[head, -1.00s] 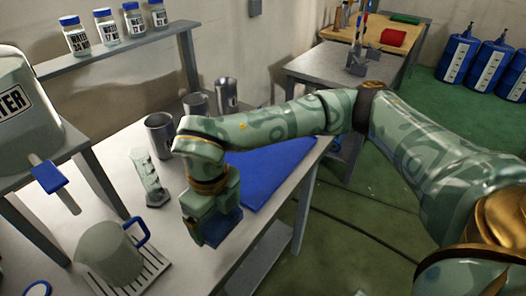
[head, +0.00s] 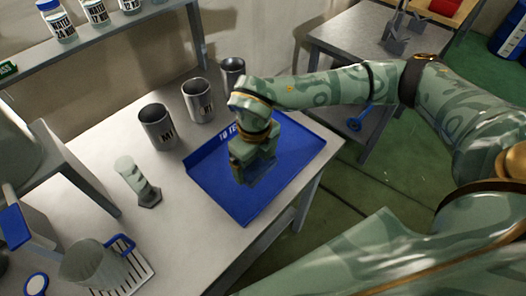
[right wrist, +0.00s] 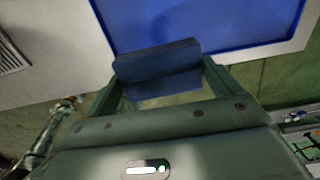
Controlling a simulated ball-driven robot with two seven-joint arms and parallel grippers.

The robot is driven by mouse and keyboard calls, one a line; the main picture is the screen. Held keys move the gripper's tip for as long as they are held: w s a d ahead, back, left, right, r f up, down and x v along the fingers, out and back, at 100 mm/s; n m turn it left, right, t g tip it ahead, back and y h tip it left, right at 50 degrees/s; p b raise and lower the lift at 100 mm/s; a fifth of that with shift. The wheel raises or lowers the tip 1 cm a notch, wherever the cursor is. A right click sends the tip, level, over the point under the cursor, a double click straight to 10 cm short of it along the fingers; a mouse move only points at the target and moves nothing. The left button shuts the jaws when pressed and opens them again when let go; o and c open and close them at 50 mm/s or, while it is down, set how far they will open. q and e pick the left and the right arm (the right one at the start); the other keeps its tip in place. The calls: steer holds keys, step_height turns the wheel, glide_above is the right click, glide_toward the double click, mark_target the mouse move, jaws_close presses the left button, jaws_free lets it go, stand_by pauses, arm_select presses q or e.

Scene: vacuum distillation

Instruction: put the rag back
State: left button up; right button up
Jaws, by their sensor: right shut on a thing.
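The rag is a dark blue folded piece (right wrist: 157,62) between the fingers of my right gripper in the right wrist view. My right gripper (head: 254,172) is shut on it and hangs over the blue tray (head: 220,190) in the head view. In that view the rag is mostly hidden by the gripper. The tray lies on the table's right part and has white lettering at its back edge. It also shows beyond the rag in the right wrist view (right wrist: 230,25). I cannot tell the rag's height above the tray.
Several metal cups, one of them here (head: 157,127), stand behind the tray. A jug (head: 95,265) with a blue handle is at the front left. Bottles stand on a shelf (head: 120,35) at the back.

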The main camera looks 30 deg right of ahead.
steer(key=w+d+f, duration=0.2)
steer(key=w, duration=0.1)
steer(key=w+d+f, duration=0.1)
steer(key=shift+w+d+b, duration=0.1)
steer(key=shift+w+b, duration=0.1)
steer(key=shift+b, duration=0.1)
steer(key=w+f, duration=0.1)
steer(key=w+d+f+b, duration=0.1)
steer(key=f, duration=0.1)
steer(key=w+d+f, duration=0.1)
steer(key=f, duration=0.1)
steer(key=shift+w+d, duration=0.15)
steer(key=shift+w, duration=0.1)
step_height(320, 180, down, 3)
steer(key=shift+r+b, duration=0.1)
steer(key=shift+b, duration=0.35)
steer(key=shift+f, duration=0.25)
arm_select(q)
steer(key=shift+d+f, duration=0.2)
steer(key=shift+f, duration=0.45)
steer(key=shift+d+f, duration=0.15)
steer(key=shift+f, duration=0.45)
arm_select(e)
steer(key=shift+w+r, duration=0.1)
